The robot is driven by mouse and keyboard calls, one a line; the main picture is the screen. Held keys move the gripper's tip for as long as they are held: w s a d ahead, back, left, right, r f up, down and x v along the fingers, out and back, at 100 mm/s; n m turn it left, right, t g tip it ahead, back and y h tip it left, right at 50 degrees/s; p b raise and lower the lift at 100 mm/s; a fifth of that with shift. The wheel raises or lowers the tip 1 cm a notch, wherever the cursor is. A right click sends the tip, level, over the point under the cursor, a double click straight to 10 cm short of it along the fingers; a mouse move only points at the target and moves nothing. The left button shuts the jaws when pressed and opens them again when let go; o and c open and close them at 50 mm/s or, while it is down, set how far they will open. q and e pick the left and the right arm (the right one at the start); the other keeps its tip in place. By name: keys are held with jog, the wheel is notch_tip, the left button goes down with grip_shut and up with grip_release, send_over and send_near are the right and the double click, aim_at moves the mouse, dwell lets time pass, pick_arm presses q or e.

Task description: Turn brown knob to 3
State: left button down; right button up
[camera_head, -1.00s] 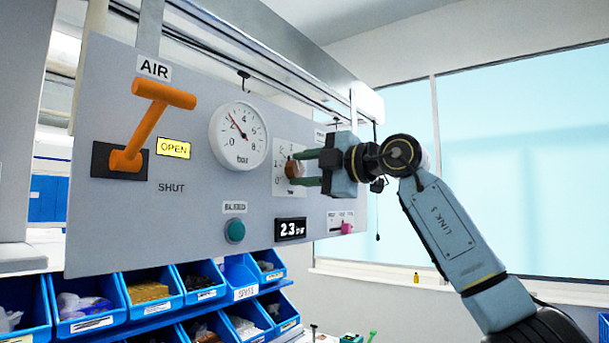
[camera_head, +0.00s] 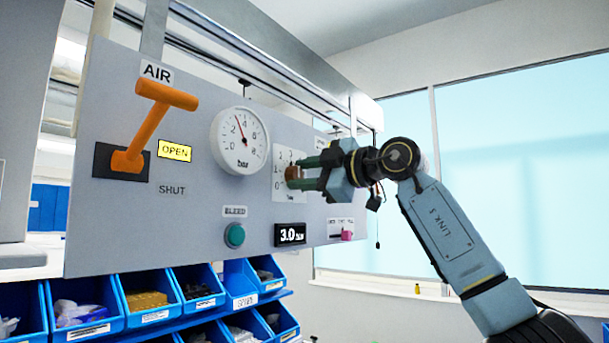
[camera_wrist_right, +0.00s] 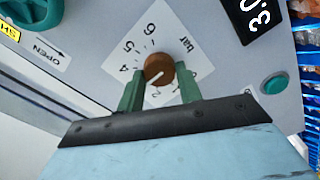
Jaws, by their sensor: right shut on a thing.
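The brown knob (camera_head: 292,173) sits on a white dial plate (camera_head: 281,190) on the grey panel. My right gripper (camera_head: 297,172) has its green fingers on either side of the knob and is shut on it. In the right wrist view the knob (camera_wrist_right: 159,69) shows a pale pointer line running toward the lower left. The numbers 4, 5 and 6 and "bar" show around it; the 3 is hidden or unreadable. The digital display (camera_head: 291,233) reads 3.0. The round gauge (camera_head: 239,140) has its needle pointing up and slightly left. My left gripper is not in view.
An orange AIR lever (camera_head: 151,122) stands at OPEN on the panel's left. A green BLEED button (camera_head: 234,236) and a small pink knob (camera_head: 347,235) lie below the dial. Blue bins (camera_head: 147,302) hang beneath the panel.

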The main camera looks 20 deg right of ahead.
jog(key=o, duration=1)
jog(key=b+v, duration=0.5)
jog(key=v, duration=0.8)
jog(key=shift+s+d, duration=0.15)
